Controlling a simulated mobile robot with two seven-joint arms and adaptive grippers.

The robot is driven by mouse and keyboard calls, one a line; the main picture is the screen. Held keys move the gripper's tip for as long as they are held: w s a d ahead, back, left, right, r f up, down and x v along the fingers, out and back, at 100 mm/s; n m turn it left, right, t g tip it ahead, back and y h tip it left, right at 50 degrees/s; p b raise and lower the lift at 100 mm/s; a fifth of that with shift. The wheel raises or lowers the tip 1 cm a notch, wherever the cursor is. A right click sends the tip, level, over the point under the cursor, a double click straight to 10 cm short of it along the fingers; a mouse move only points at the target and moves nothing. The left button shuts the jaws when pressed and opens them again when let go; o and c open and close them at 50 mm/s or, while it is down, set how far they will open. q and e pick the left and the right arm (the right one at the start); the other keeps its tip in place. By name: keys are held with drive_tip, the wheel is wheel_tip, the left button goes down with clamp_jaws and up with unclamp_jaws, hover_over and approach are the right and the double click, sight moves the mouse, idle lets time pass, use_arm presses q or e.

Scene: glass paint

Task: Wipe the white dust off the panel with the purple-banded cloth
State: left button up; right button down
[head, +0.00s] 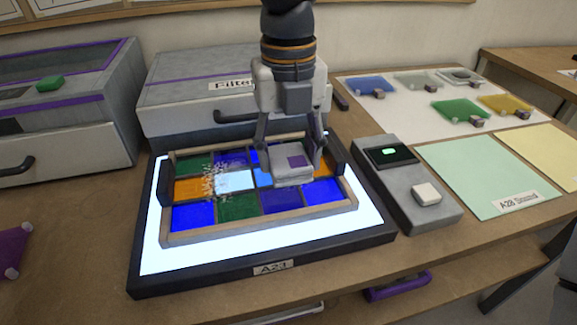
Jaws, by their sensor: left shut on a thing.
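White dust (215,184) is speckled over the left-middle part of the panel, around a pale blue pane and the edge of an orange one. My left gripper (292,150) comes down from the top and is shut on a grey folded cloth with a purple patch (293,175). The cloth is over the panel's right part, right of the dust; whether it touches the glass is unclear. It hides some panes. My right gripper is not in view.
A grey device with a small screen (408,195) stands right of the light table. Coloured glass samples (460,110) lie on a white sheet at the back right, with a green sheet (470,180) in front. A grey filter box (180,90) stands behind the panel.

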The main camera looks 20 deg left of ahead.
use_arm(q)
drive_tip(key=shift+r, duration=0.25)
drive_tip(key=shift+r, duration=1.55)
